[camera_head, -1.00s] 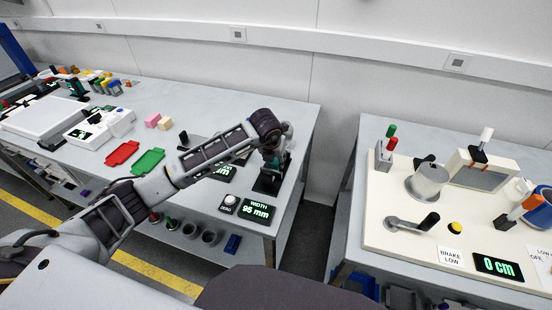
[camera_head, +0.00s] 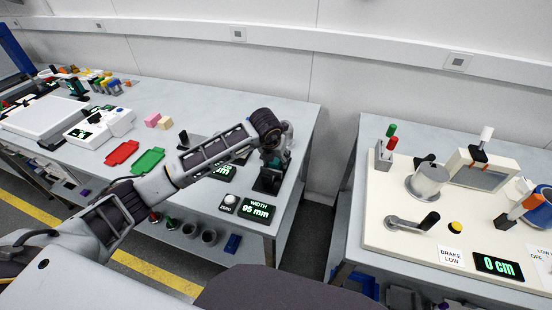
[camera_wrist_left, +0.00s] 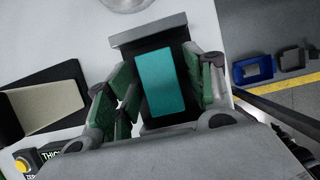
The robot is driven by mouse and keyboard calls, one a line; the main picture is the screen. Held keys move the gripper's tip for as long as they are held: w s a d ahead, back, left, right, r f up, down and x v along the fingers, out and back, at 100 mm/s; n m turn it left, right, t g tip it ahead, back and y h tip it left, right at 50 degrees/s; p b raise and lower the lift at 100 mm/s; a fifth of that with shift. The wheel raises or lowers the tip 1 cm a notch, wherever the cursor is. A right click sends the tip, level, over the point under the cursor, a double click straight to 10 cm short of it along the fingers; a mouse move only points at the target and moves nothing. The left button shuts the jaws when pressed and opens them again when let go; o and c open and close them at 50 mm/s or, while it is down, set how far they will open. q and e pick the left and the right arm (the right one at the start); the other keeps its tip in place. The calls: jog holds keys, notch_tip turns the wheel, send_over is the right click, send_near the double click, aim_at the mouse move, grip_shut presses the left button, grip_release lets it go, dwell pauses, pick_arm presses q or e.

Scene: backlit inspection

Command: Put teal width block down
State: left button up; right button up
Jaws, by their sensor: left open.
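The teal width block (camera_wrist_left: 161,82) lies within the black width gauge (camera_wrist_left: 146,46), in front of a grey jaw bar. My left gripper (camera_wrist_left: 160,92) is open, with one green finger on each side of the block and dark gaps beside it. In the head view my left gripper (camera_head: 274,157) is low over the black gauge (camera_head: 268,181), near the bench's right end, and mostly hides the block. The width display (camera_head: 258,210) reads 95 mm. My right gripper is not in view.
A red tray (camera_head: 122,153) and a green tray (camera_head: 148,161) lie left on the bench, with a pink block (camera_head: 152,120) and a beige block (camera_head: 166,124) behind. A gap separates the second bench (camera_head: 380,262).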

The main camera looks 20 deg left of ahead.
pick_arm(q)
jog(key=shift+s+r, duration=0.15)
jog(key=shift+r, duration=0.5)
jog(key=v, duration=0.4)
jog(key=shift+s+r, duration=0.2)
jog(key=shift+r, duration=0.1)
jog(key=v, duration=0.6)
jog(key=shift+b, duration=0.3)
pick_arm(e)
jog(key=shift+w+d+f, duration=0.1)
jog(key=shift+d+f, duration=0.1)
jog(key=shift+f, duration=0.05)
pick_arm(q)
jog(key=shift+s, duration=0.1)
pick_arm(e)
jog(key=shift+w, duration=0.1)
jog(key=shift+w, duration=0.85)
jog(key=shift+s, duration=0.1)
